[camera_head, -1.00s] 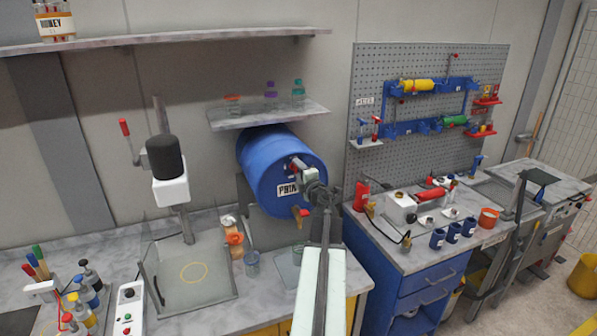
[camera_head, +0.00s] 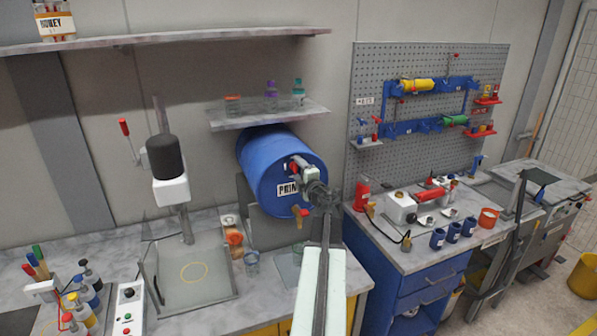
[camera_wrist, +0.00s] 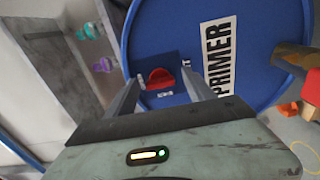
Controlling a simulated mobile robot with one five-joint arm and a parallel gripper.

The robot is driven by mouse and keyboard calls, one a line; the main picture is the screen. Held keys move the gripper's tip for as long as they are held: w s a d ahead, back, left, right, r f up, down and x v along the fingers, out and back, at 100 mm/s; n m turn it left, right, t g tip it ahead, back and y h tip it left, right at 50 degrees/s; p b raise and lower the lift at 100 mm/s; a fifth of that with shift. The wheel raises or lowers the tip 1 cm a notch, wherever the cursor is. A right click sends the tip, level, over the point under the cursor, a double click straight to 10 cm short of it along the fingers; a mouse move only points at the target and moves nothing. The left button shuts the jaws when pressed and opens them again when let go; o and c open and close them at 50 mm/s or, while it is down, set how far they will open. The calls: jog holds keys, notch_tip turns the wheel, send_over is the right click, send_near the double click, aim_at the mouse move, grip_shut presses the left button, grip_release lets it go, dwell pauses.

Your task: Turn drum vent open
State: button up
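The blue drum (camera_head: 262,170) lies on its side under a small shelf, its round end facing out with a PRIMER label (camera_wrist: 219,55). A red vent knob (camera_wrist: 160,78) sits on a dark plate on the drum's end, beside the label. In the wrist view it lies between my two fingers, with the fingertips pointing at the drum face. My gripper (camera_wrist: 161,88) is open, with a gap on each side of the knob. In the head view my gripper (camera_head: 304,170) is in front of the drum's end and covers part of the label. A brass tap (camera_head: 300,211) is low on the drum.
A small shelf (camera_head: 268,117) with several bottles is close above the drum. A press stand (camera_head: 172,185) is to the left. A blue cabinet (camera_head: 428,285) with cups and tools on top is to the right. Glass beakers (camera_head: 252,260) stand on the bench below the drum.

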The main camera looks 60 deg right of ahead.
jog(key=v, duration=0.7)
jog(key=shift+s+a, duration=0.25)
jog(key=shift+s, duration=0.05)
